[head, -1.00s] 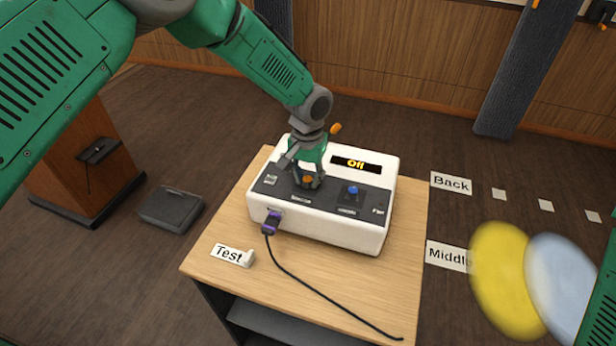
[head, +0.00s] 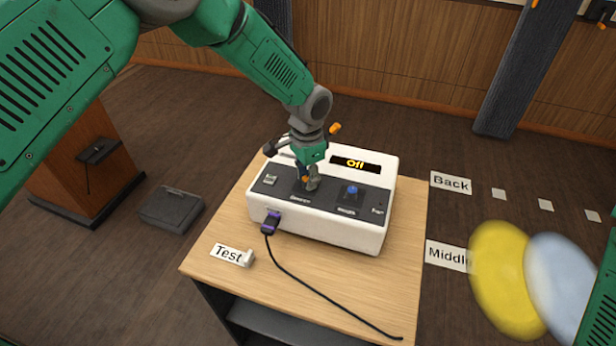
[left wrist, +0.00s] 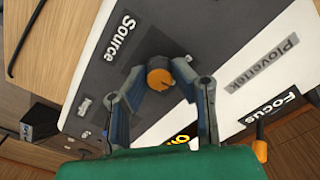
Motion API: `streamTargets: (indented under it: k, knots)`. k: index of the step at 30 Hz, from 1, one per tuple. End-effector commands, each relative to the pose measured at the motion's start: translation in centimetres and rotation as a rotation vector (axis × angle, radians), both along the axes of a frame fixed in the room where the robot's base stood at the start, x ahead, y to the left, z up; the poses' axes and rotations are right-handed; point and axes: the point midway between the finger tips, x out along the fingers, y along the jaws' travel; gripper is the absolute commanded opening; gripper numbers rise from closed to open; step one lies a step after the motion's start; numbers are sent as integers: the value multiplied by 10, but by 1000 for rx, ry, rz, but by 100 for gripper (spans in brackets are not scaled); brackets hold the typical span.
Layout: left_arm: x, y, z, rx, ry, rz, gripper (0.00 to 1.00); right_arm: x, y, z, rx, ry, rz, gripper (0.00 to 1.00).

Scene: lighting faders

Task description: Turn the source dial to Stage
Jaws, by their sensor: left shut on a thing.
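A white control box (head: 325,230) with a dark top panel stands on a small wooden table. Its source dial (left wrist: 160,76) has an orange top and sits beside the "Source" label in the left wrist view. My left gripper (head: 308,184) reaches down onto the panel from above. It also shows in the left wrist view (left wrist: 162,72), with its two fingers shut on opposite sides of the dial. In the head view the fingers mostly hide the dial. The display (head: 356,164) reads "Off". My right gripper is out of view.
A blue knob (head: 352,190) stands right of the source dial. An orange-tipped lever (left wrist: 261,138) is near the "Focus" label. The table's front is mostly clear around a "Test" label (head: 232,255).

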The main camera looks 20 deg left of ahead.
Motion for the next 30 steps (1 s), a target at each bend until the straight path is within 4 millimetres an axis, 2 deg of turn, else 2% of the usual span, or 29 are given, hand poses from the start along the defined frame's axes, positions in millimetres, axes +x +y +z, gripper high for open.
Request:
streamTargets:
  k: [7, 20, 21, 22, 30]
  knots:
    - [1, 1, 1, 1, -2, -59, 0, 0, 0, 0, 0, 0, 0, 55]
    - [1, 1, 1, 1, -3, -67, 0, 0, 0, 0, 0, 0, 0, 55]
    - [1, 1, 1, 1, -3, -67, 32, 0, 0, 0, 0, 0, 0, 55]
    - [1, 1, 1, 1, -3, -67, 42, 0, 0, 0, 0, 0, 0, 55]
    - [1, 1, 0, 1, -1, -67, 42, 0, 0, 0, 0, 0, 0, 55]
